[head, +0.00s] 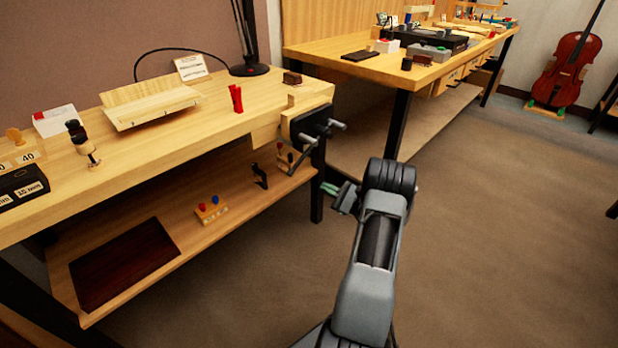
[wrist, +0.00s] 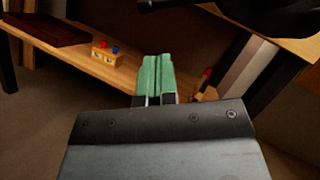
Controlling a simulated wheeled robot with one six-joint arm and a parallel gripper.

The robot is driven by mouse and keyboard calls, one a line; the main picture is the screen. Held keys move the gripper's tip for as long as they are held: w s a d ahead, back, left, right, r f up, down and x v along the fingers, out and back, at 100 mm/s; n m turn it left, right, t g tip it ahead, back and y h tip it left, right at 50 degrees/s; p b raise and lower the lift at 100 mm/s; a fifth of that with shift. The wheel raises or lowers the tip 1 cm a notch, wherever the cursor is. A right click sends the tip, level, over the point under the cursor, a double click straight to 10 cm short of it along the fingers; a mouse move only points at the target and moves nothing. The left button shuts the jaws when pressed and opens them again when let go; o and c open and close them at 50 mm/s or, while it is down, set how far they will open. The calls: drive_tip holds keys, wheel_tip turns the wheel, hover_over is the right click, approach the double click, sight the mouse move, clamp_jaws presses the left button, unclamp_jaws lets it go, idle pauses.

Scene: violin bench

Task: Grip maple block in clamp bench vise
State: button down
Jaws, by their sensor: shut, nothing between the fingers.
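The bench vise (head: 312,126) is mounted at the right end of the near workbench, with dark metal parts and a crank handle. A pale wooden jaw (head: 266,135) shows at its left. A small pale wood piece (head: 299,97) shows at the top of the vise; I cannot tell whether it is the maple block or part of the jaw. My gripper (head: 330,188) is below and in front of the vise, apart from it, beside the bench leg. Its green fingers (wrist: 154,80) are together and empty in the wrist view, pointing toward the lower shelf.
The lower shelf (head: 205,240) holds a dark board (head: 125,263) and a small block with red and blue knobs (head: 211,210). A red clamp-like item (head: 236,98) and small brown block (head: 292,78) sit on the benchtop. A dark bench leg (head: 317,185) stands close by. Open floor lies right.

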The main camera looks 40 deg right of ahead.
drive_tip(key=w+a+r+m+t+h+b, duration=0.1)
drive_tip(key=w+a+r+t+h+b, duration=0.1)
drive_tip(key=w+r+b, duration=0.2)
drive_tip(key=w+r, duration=0.1)
drive_tip(key=w, duration=0.2)
drive_tip(key=shift+w+a+m, duration=0.15)
drive_tip(key=shift+m, duration=0.25)
idle(0.4)
